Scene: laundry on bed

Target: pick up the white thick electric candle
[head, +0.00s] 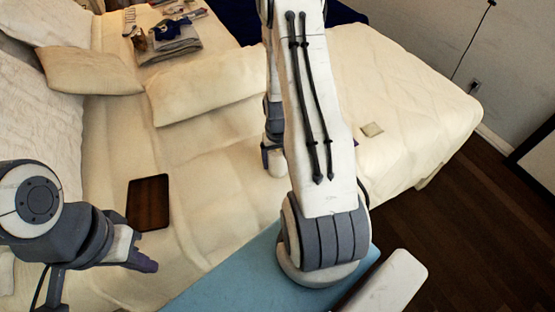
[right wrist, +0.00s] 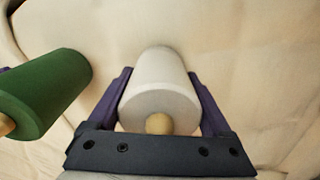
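The white thick candle (right wrist: 160,82) lies on the cream bedding in the right wrist view, with a tan round spot (right wrist: 158,124) on its near end. My right gripper (right wrist: 159,76) is around it, one purple finger on each side. Narrow gaps seem to show near the fingertips, so it looks open. In the head view my right gripper (head: 272,160) is low over the bed, mostly behind my right arm, which hides the candle. My left gripper (head: 100,275) is open and empty at the lower left, above the bed.
A green candle (right wrist: 45,92) lies just left of the white one. A dark tablet-like object (head: 148,203) lies on the bed near my left gripper. Pillows (head: 90,72), folded clothes (head: 172,45) and a small pale square (head: 372,129) are further off.

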